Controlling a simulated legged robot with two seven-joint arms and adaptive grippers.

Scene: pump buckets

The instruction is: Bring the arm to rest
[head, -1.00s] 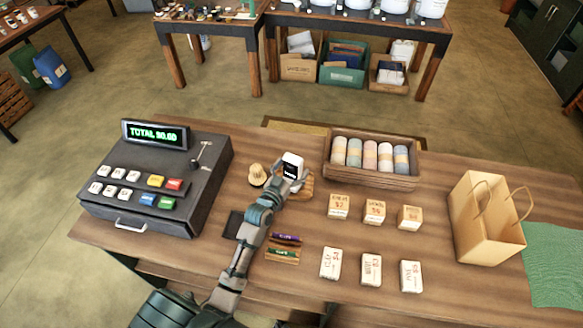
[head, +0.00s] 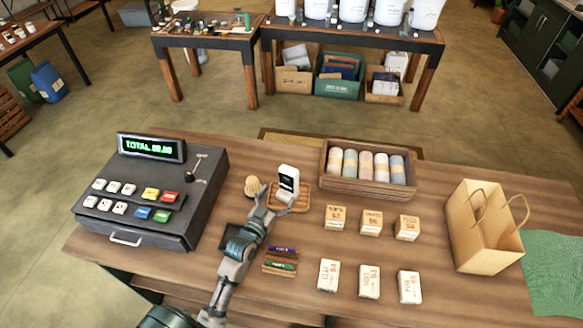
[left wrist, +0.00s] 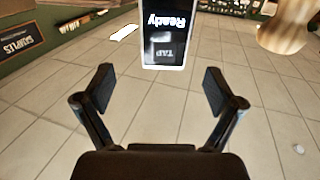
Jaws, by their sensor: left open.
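My left gripper (head: 277,203) is over the counter, just in front of a white card reader (head: 288,183) with a dark screen. In the left wrist view the two fingers (left wrist: 160,92) are spread apart with nothing between them. The card reader (left wrist: 168,35) shows beyond the fingertips, its screen reading "Ready" and "TAP". It stands upright on a small wooden tray (head: 300,204). My left arm reaches in from the bottom of the head view. My right gripper is not in view.
A cash register (head: 150,195) stands left of the arm. A small wooden knob-like object (head: 252,187) is close beside the gripper. A crate of rolls (head: 335,187), several small boxes, soap-like bars and a paper bag (head: 485,230) are to the right.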

